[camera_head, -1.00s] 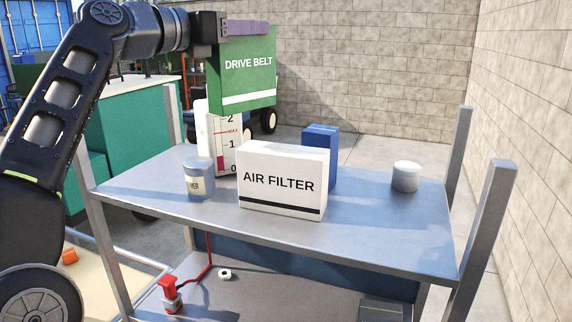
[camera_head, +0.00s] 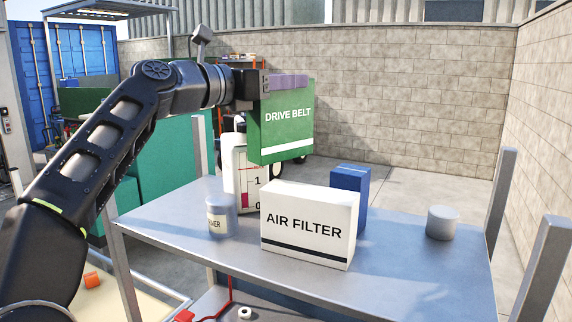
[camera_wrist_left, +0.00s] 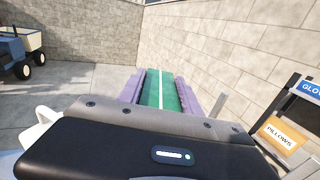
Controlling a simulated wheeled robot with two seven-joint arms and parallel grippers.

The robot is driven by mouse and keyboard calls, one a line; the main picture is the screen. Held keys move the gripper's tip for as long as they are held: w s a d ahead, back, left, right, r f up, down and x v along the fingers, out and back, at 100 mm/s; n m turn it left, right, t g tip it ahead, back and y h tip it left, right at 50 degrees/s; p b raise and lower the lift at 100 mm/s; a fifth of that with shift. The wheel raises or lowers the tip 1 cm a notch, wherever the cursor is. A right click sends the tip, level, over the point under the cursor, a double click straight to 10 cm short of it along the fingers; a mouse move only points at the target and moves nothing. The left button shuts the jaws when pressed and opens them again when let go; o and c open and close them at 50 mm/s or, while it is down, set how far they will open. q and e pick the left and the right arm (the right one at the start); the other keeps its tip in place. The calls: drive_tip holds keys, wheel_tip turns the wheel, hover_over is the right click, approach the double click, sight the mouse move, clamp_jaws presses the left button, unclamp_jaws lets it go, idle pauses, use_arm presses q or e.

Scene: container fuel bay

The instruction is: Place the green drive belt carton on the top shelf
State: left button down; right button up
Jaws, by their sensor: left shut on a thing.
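The green drive belt carton (camera_head: 285,130) hangs upright above the back left part of the shelf. My left gripper (camera_head: 288,82) is shut on its top edge. In the left wrist view the carton (camera_wrist_left: 160,88) sits between the two purple fingers (camera_wrist_left: 161,95). The top shelf (camera_head: 420,275) is a grey metal surface with corner posts. The carton is in front of a white measuring jug and hides part of it. My right gripper is not in view.
Free room lies around the tin and along the front right. Posts (camera_head: 541,268) rise at the right.

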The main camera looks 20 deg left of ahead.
sight(285, 157)
use_arm(q)
wheel_tip(285, 157, down, 10)
drive_tip(key=shift+f, duration=0.1)
drive_tip(key=shift+f, duration=2.15)
drive_tip(key=c, duration=0.8)
unclamp_jaws()
drive_tip(key=shift+f, duration=0.1)
drive_tip(key=shift+c, duration=0.2)
